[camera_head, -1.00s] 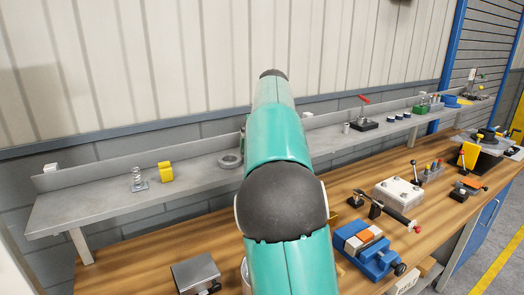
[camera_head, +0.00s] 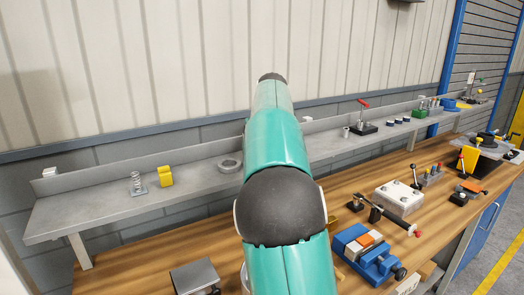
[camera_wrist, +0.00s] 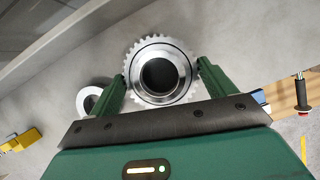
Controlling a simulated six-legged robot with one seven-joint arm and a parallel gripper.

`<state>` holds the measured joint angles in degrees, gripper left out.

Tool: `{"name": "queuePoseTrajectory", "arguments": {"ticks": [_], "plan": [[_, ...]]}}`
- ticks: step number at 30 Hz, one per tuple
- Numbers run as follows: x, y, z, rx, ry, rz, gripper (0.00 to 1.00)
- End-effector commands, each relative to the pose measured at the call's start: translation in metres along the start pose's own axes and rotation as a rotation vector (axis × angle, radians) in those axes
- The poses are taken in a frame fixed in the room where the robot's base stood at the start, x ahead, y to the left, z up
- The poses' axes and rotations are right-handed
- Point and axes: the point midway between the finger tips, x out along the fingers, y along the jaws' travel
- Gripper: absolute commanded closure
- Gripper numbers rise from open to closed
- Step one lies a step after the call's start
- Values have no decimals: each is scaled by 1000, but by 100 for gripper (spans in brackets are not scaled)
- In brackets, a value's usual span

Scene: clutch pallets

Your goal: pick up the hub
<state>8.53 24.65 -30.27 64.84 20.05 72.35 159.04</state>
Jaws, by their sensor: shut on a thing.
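The hub (camera_wrist: 158,98) is a round metal piece with a toothed rim and a dark round bore, seen from its end in the wrist view. My gripper (camera_wrist: 162,70) has its two green fingers on either side of the toothed rim and is shut on the hub. The grey shelf surface lies behind the hub; I cannot tell whether the hub touches it. In the head view my own teal arm hides both the gripper and the hub.
A grey shelf (camera_head: 100,205) runs along the wall, with a metal ring (camera_head: 230,163), a yellow block (camera_head: 165,175) and a spring (camera_head: 137,183). The wooden bench below holds a blue vise (camera_head: 375,265) and a white block (camera_head: 398,197). A red-handled tool (camera_head: 363,118) stands farther along the shelf.

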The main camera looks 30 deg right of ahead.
Motion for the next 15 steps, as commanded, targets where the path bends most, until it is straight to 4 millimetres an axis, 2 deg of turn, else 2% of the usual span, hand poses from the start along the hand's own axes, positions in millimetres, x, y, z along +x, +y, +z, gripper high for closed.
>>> {"name": "queuePoseTrajectory", "arguments": {"ticks": [6,15], "plan": [[-25,-1,10,0,-5,-2,60],[-76,-1,-7,0,-5,0,60]]}}
